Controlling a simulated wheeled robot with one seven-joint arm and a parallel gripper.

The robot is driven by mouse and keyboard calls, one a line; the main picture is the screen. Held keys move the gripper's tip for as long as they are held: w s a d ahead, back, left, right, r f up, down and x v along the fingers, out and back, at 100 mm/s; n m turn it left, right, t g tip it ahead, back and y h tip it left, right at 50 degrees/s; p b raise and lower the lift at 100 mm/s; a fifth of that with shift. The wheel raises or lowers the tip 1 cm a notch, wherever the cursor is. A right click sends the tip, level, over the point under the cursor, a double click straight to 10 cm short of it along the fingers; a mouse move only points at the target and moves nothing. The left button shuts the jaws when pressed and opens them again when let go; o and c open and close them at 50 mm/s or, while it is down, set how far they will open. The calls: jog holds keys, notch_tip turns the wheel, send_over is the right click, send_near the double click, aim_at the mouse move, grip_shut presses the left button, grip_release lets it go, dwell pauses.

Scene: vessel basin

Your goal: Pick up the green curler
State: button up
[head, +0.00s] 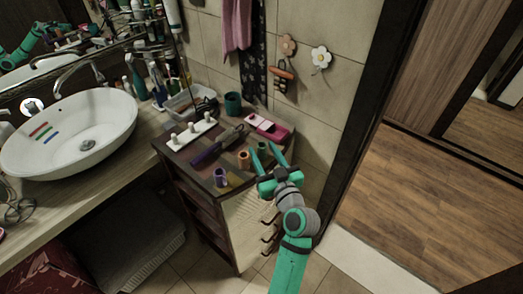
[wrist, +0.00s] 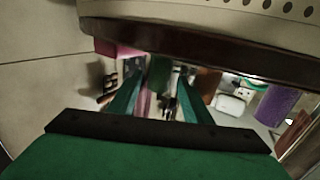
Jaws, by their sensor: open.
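The green curler (head: 262,148) stands on the dark top of the small cabinet, near its right edge, in the head view. My gripper (head: 265,153) is open, its two teal fingers pointing at the curler from the front right. In the wrist view the green curler (wrist: 160,77) shows in the gap between the fingertips (wrist: 158,86), with no clear contact. Its lower part is hard to make out there. An orange curler (head: 243,160) and a purple curler (head: 220,177) stand to its left; they also show in the wrist view, orange (wrist: 208,83) and purple (wrist: 275,105).
A pink case (head: 267,127) lies behind the green curler. A purple-handled styling tool (head: 215,146), a white stand with knobs (head: 191,133) and a teal cup (head: 232,104) are on the cabinet top. The tiled wall is behind, and a wash basin (head: 70,130) is at left.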

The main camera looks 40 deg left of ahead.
jog(key=shift+x, duration=0.85)
jog(key=shift+w, duration=0.15)
jog(key=c, duration=1.1)
